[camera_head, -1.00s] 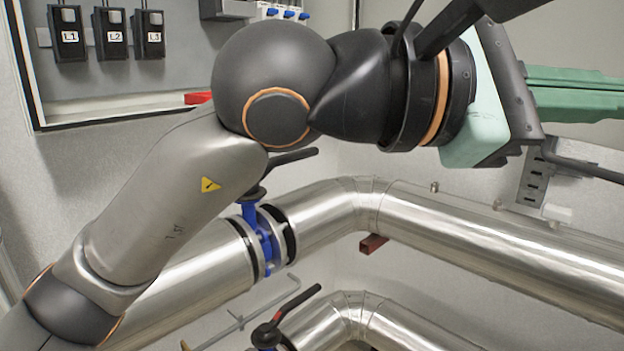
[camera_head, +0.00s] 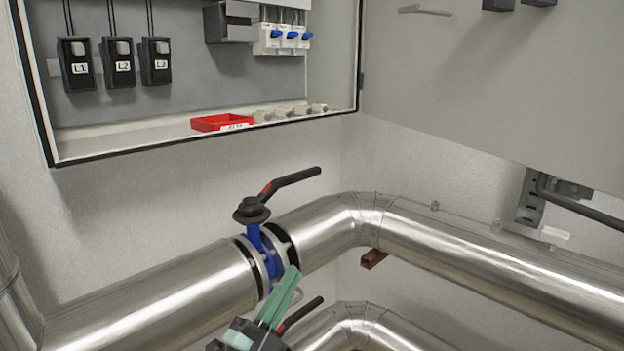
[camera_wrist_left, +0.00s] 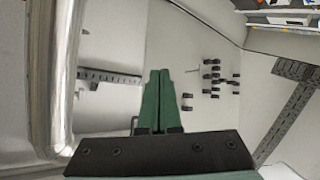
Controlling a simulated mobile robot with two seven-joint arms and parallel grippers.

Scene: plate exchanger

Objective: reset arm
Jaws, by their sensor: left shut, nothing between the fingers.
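My left gripper (camera_head: 292,272) shows at the bottom middle of the head view, with its green fingers pointing up and a little to the right. The fingers overlap the picture of the lower edge of the blue valve flange (camera_head: 268,250); whether they touch it I cannot tell. In the left wrist view my left gripper (camera_wrist_left: 160,72) has its two green fingers together, with nothing between them. The rest of my left arm is out of the head view. My right gripper is in neither view.
A large silver pipe (camera_head: 450,240) runs across the head view, with a black-handled valve (camera_head: 290,182) on top. A lower pipe (camera_head: 365,322) lies beneath. An open electrical cabinet (camera_head: 180,70) holds a red tray (camera_head: 222,122) and fuses. Wall space beneath the cabinet is clear.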

